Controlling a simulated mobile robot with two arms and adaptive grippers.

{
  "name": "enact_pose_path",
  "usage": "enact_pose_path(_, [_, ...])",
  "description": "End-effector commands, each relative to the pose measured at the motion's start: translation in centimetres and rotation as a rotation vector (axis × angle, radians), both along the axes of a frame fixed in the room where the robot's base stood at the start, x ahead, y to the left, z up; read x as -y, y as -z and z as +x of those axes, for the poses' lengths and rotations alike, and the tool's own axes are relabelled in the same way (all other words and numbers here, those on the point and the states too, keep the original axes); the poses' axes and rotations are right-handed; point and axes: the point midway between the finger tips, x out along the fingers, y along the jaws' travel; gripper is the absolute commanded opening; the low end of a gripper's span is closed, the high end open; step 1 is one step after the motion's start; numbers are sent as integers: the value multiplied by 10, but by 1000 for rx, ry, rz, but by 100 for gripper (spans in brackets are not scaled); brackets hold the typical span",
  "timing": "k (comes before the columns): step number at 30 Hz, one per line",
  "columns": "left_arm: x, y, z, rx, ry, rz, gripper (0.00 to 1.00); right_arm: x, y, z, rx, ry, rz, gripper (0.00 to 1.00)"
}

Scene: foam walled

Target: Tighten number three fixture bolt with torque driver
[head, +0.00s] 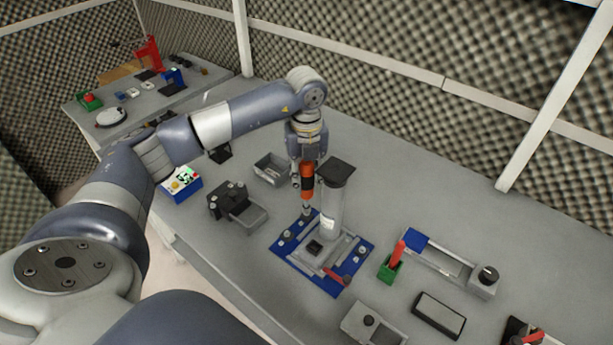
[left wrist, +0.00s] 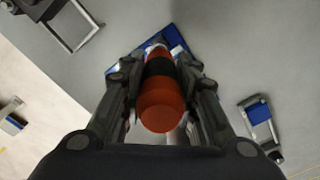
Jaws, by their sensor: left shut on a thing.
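My left gripper (head: 306,177) is shut on the torque driver (head: 308,190), an orange-red tool with a dark band. The driver points down and its lower end is at the back left part of the blue fixture plate (head: 327,285). In the left wrist view the driver (left wrist: 163,100) lies between the fingers of the left gripper (left wrist: 162,88), over the blue plate (left wrist: 172,38). A grey cylinder with a dark square top (head: 332,200) stands on the fixture. Several small bolts sit on the plate; I cannot read their numbers. Whether the tip touches a bolt is unclear.
A grey tray (head: 272,168) and a black-and-grey holder (head: 236,206) stand left of the fixture. A green block with a red handle (head: 390,266), a blue-and-grey slide device (head: 440,262) and a black flat box (head: 438,315) are at right. A side table (head: 150,98) stands behind.

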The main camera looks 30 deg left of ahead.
Motion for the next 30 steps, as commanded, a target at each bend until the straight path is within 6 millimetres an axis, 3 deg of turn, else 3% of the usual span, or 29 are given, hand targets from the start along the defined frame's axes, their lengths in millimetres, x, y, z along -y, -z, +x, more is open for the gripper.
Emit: enact_pose_path(30, [0,15,0,1,0,-1,2,0,11,0,0,0,0,48])
